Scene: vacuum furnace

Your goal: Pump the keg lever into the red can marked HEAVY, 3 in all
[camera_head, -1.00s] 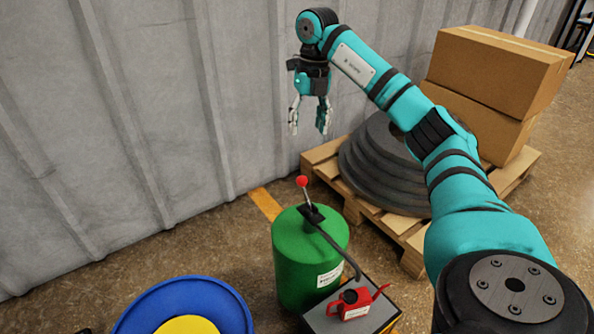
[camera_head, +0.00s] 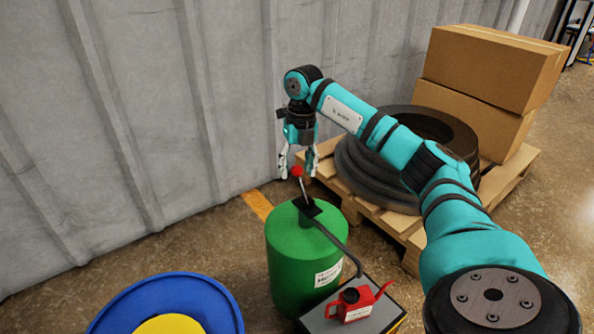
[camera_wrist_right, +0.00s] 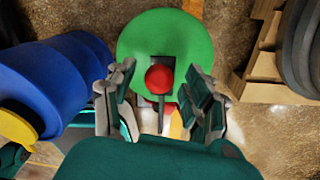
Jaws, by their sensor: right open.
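A green keg (camera_head: 296,262) stands on the floor with a lever on top that ends in a red ball knob (camera_head: 296,171). My right gripper (camera_head: 298,172) is open, pointing down, with its fingertips about level with the knob. In the right wrist view the knob (camera_wrist_right: 159,78) shows between the two spread fingers (camera_wrist_right: 160,98), and they do not appear to touch it. A dark spout runs from the keg top toward a red can (camera_head: 354,301) on a dark stand beside the keg. The can's white label is too small to read. My left gripper is not in view.
A pallet (camera_head: 412,236) with stacked black hoses or tyres (camera_head: 372,182) and cardboard boxes (camera_head: 492,68) stands right of the keg. A blue drum (camera_head: 218,297) with a yellow centre is at front left. A grey wall (camera_head: 120,110) rises behind.

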